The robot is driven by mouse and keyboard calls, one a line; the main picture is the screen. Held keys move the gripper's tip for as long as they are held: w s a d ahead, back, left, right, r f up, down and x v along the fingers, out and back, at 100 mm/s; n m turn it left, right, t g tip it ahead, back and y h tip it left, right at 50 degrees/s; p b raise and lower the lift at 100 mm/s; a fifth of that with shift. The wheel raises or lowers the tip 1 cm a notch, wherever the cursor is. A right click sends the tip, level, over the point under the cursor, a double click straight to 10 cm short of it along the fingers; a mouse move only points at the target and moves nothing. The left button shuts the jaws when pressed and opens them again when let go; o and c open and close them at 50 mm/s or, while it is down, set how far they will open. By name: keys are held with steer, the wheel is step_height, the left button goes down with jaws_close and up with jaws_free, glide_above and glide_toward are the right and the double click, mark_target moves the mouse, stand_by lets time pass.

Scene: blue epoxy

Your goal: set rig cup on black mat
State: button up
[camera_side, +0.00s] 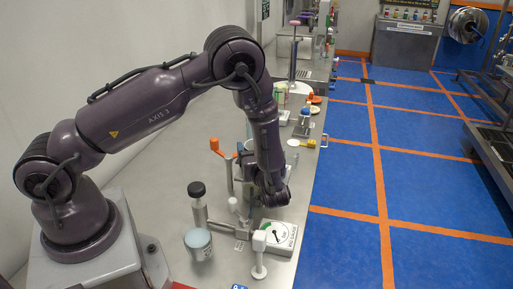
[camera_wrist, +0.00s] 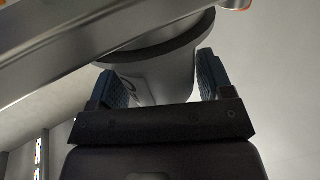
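A pale grey cup-like body with a dark band, apparently the rig cup (camera_wrist: 160,75), fills the space between the two blue-padded fingers of my gripper (camera_wrist: 158,82) in the wrist view. The fingers appear to press on its two sides. In the side view my wrist is low over the bench, and the fingers are hidden behind my own arm. A pale blue rim shows just left of the forearm; I cannot tell if it is the same cup. I cannot clearly make out the black mat.
A pale blue-topped jar (camera_side: 198,244), a black-capped bottle (camera_side: 197,203) and an orange-handled valve (camera_side: 216,147) stand left of my wrist. A gauge box (camera_side: 279,235) and a white-topped post (camera_side: 259,255) are close in front. Several small items line the bench behind.

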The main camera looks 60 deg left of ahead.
steer(key=shift+o, duration=0.2)
steer(key=v, duration=1.1)
steer(key=w+d+r+m+t+h, duration=0.3)
steer(key=w+r+t+h, duration=0.15)
steer(key=r+h, duration=0.3)
steer(key=w+d+r+m+t+h, duration=0.25)
steer(key=w+r+h, duration=0.25)
steer(key=r+h, duration=0.25)
steer(key=s+r+m+g+h, duration=0.2)
steer(key=s+r+m+h, duration=0.3)
steer(key=s, duration=0.7)
step_height(320, 180, up, 3)
steer(key=shift+s+d+r+m, duration=0.15)
steer(key=shift+s+d+m, duration=0.2)
steer(key=shift+m, duration=0.6)
steer(key=shift+o, duration=0.5)
steer(key=s+a+m+g+y, duration=0.1)
steer(key=s+a+g, duration=0.1)
steer(key=s, duration=0.5)
steer(key=s+a+f+m+g+y, duration=0.1)
steer(key=s+a+g, duration=0.1)
steer(key=s+a, duration=0.2)
steer(key=s, duration=0.3)
steer(key=shift+y, duration=0.3)
steer(key=shift+w+d, duration=0.1)
